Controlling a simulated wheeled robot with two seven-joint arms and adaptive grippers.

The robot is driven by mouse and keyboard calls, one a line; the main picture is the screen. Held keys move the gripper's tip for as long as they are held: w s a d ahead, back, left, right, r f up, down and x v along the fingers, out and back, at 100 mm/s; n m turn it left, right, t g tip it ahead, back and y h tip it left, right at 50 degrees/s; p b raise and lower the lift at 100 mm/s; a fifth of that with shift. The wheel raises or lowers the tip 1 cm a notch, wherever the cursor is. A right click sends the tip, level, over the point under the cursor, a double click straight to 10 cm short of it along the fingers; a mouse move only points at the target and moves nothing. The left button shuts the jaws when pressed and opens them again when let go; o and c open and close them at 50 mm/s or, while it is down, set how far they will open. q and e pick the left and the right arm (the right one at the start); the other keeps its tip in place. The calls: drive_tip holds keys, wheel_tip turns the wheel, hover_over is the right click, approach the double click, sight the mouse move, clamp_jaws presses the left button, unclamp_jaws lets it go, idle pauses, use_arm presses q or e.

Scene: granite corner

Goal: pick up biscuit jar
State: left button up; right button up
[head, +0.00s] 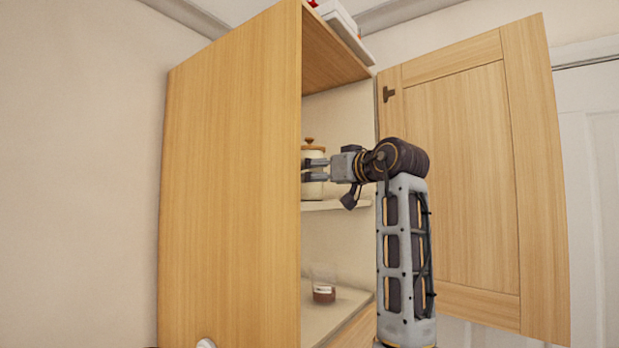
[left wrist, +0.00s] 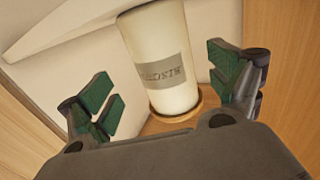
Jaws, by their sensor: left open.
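The biscuit jar (head: 313,189) is a cream jar with a wooden lid, standing on the middle shelf of the open cupboard. The cupboard's left side and my gripper hide part of it in the head view. In the left wrist view the jar (left wrist: 160,55) appears upside down, with a grey lettered label and its wooden lid at the bottom. My left gripper (head: 316,169) is level with the jar, its fingers pointing left at it. The gripper (left wrist: 165,92) is open, with one green-padded finger on each side of the jar and gaps visible. My right gripper is not in view.
The cupboard's wooden side panel (head: 230,180) stands close left of the jar. The open door (head: 460,170) is right of my arm. A small glass (head: 323,292) with dark red contents is on the lower shelf. A white box (head: 345,32) sits on top.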

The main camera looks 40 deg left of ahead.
sight(309, 138)
use_arm(q)
drive_tip(key=shift+a, duration=0.1)
drive_tip(key=shift+w+a+r+p, duration=0.1)
drive_tip(key=shift+a+r+p, duration=0.1)
drive_tip(key=shift+a+p, duration=0.4)
drive_tip(key=shift+w+a+r+p, duration=0.1)
drive_tip(key=shift+a+r+p, duration=0.15)
drive_tip(key=shift+a, duration=0.55)
drive_tip(key=shift+p+x, duration=0.4)
drive_tip(key=shift+x, duration=0.8)
drive_tip(key=shift+f, duration=0.15)
drive_tip(key=shift+s+d, duration=0.1)
drive_tip(key=c, duration=1.5)
drive_tip(key=shift+r+b, duration=0.45)
drive_tip(key=shift+r, duration=4.6)
